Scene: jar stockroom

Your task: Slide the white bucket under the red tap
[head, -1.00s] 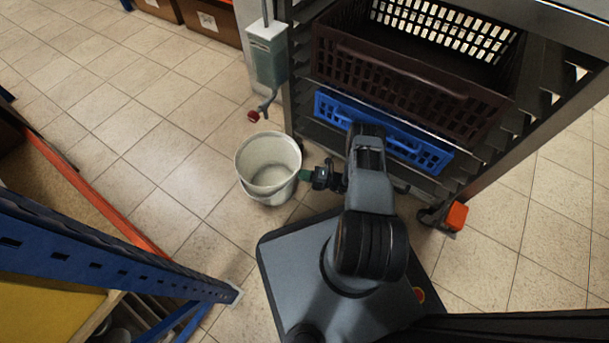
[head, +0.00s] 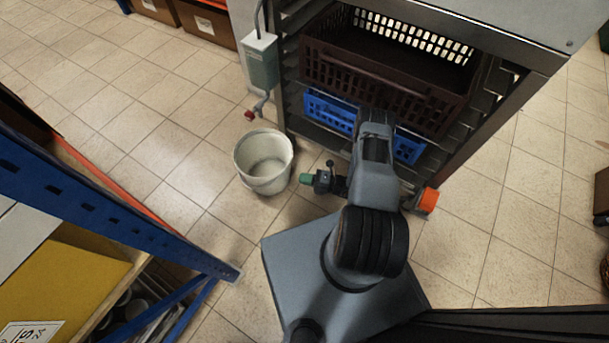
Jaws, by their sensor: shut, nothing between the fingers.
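The white bucket (head: 263,182) stands upright and empty on the tiled floor, left of my arm in the head view. The red tap (head: 249,115) is on a pipe below a grey-green box (head: 262,62) at the left side of a rack. In the picture the tap shows just beyond the bucket's far rim, not over its opening. My gripper (head: 305,179), with green fingertips, is shut and empty. It points left at the bucket's right side, with a small gap of floor between them.
The rack (head: 490,130) holds a dark brown crate (head: 385,85) and a blue crate (head: 330,112) close beyond my arm. A blue-framed shelf (head: 110,215) stands at left. Floor left of the bucket is clear. Cardboard boxes (head: 205,22) stand far back.

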